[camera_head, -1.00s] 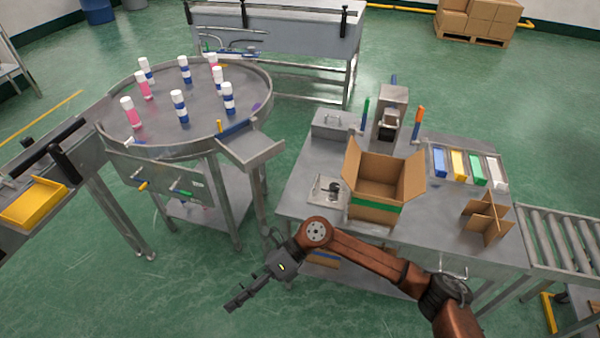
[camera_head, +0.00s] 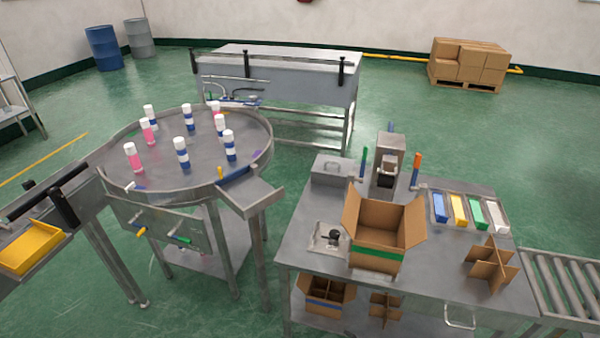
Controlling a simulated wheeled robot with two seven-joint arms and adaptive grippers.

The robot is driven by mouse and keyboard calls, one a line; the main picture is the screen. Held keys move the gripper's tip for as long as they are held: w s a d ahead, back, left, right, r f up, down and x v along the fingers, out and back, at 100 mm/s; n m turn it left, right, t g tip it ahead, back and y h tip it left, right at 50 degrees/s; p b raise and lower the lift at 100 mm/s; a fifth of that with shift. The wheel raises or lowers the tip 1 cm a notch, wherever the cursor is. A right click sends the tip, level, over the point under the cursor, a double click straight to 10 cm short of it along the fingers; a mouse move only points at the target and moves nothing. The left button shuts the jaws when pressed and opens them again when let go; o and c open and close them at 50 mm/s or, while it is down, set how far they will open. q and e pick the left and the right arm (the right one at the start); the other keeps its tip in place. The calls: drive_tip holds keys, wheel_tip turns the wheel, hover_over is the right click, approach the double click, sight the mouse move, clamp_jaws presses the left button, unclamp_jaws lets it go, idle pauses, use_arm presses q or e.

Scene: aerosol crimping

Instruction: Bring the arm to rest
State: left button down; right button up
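Neither of my arms shows in the head view now, so both grippers are out of sight. Their state cannot be seen. The round steel turntable (camera_head: 205,170) at the left carries several upright cans, some blue and white (camera_head: 181,153), some pink and white (camera_head: 133,158). The steel workbench (camera_head: 312,218) at the right carries an open cardboard box (camera_head: 376,258) with a green band.
A small metal fixture (camera_head: 330,238) sits left of the box. Coloured bins (camera_head: 459,209) and a cardboard divider (camera_head: 490,265) are at the right. A roller conveyor (camera_head: 565,280) adjoins the bench. Green floor (camera_head: 200,310) is clear in front.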

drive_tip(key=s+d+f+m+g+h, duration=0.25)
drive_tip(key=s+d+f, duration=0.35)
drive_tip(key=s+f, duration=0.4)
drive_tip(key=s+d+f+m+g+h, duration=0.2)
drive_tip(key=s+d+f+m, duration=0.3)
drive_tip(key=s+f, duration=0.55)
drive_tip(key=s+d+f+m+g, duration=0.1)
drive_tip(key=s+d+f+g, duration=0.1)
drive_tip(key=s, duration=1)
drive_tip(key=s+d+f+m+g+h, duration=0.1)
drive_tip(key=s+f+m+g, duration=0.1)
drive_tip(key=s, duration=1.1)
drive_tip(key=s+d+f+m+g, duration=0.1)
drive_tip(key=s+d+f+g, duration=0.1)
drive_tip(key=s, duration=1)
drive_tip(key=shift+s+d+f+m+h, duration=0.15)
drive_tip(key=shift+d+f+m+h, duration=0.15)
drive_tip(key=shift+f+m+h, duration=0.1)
